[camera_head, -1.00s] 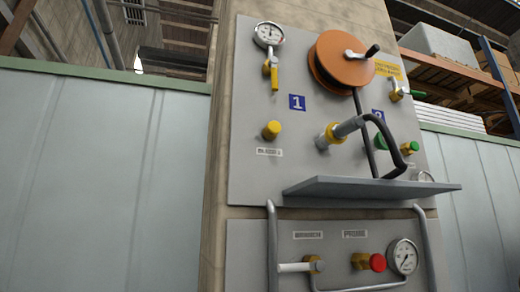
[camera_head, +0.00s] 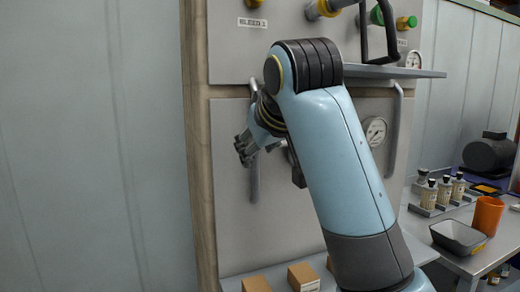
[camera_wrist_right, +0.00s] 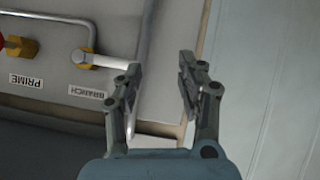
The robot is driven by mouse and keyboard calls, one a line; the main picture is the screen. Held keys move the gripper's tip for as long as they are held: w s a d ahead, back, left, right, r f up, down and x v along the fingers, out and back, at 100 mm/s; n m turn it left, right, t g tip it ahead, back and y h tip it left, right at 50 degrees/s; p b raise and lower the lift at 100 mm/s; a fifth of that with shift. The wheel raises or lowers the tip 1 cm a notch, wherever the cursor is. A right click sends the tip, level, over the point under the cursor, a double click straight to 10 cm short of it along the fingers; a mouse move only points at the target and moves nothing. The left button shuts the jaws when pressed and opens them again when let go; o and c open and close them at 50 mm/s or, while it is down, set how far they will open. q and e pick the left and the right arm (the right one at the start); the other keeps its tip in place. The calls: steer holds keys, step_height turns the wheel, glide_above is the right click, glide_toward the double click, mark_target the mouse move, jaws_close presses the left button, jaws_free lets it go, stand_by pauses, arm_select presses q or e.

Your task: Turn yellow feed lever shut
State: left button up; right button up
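The yellow feed lever is not in the current head view, whose top edge cuts off the upper panel. My right gripper (camera_head: 245,148) is near the left edge of the lower panel (camera_head: 225,180). In the right wrist view its fingers (camera_wrist_right: 161,70) are open, with nothing between them but the panel's edge behind. A valve with a yellow body (camera_wrist_right: 82,57) and a pale handle (camera_wrist_right: 108,62) sits left of the fingers, beside a label reading BRANCH (camera_wrist_right: 87,93). My left gripper is not in view.
A grey shelf (camera_head: 395,72) juts out above the lower panel. A bent grey rail (camera_wrist_right: 143,35) runs near the fingers. A gauge (camera_head: 375,130) is right of my arm. Brown boxes (camera_head: 303,275) lie below. A side table holds an orange cup (camera_head: 487,215) and a black tray (camera_head: 458,236).

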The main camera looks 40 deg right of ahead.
steer(key=w+r+m+t+h, duration=0.15)
steer(key=w+r, duration=0.25)
steer(key=r, duration=1.2)
steer(key=s+d+r+m+t+h, duration=0.1)
steer(key=s+r+t, duration=0.15)
steer(key=r, duration=1.15)
steer(key=s+r+m+t+h, duration=0.2)
steer(key=s+r, duration=0.2)
steer(key=r, duration=1)
steer(key=shift+n+y, duration=0.25)
steer(key=p+x, duration=0.4)
steer(key=x, duration=0.7)
steer(key=shift+w+r, duration=0.1)
steer(key=shift+r, duration=0.05)
jaws_close()
steer(key=shift+w, duration=0.15)
